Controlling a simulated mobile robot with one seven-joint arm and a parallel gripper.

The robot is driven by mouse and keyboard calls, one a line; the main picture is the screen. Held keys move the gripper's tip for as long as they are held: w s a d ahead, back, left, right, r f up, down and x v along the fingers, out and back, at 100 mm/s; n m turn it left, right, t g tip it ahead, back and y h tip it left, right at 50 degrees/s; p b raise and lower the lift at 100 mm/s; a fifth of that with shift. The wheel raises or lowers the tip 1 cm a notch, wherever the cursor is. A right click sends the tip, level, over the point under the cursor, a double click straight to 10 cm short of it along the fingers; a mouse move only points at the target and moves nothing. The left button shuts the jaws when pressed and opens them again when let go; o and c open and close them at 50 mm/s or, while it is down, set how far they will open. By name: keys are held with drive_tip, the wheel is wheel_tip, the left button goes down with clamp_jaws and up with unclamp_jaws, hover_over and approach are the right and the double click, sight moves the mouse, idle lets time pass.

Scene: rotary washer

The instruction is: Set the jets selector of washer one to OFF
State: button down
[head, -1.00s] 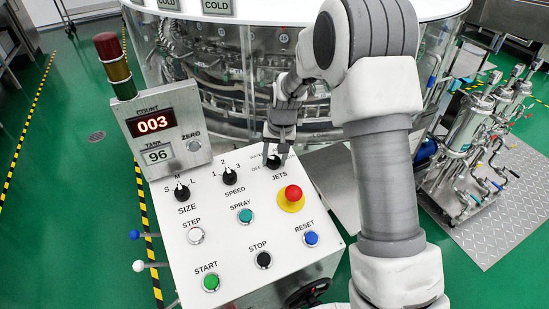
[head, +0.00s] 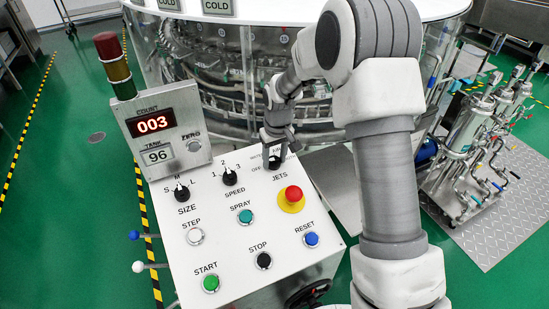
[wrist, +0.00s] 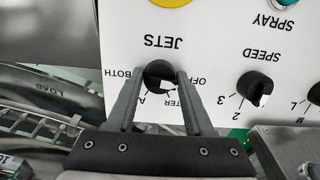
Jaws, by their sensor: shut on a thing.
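The jets selector is a black round knob (head: 275,163) at the top right of the white sloping panel (head: 215,250), above the word JETS. In the wrist view the knob (wrist: 159,73) sits between the two grey fingers, with BOTH, OFF and partly hidden labels around it. The panel appears upside down there. A pale mark shows on the knob's lower side, toward the partly covered labels; its exact setting is hard to tell. My gripper (head: 276,150) is shut on the knob, one finger on each side; it also shows in the wrist view (wrist: 160,77).
A red emergency button (head: 293,194) on a yellow disc lies just below the selector. The speed knob (head: 230,177) and size knob (head: 181,193) are to its left. A count display box (head: 160,135) stands at the panel's upper left. The glass-sided washer is behind.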

drive_tip(key=shift+c, duration=1.6)
unclamp_jaws()
wheel_tip(320, 180, up, 17)
drive_tip(key=s+p, duration=0.2)
drive_tip(key=shift+d+r, duration=0.15)
drive_tip(key=shift+d, duration=0.3)
drive_tip(key=shift+s, duration=0.1)
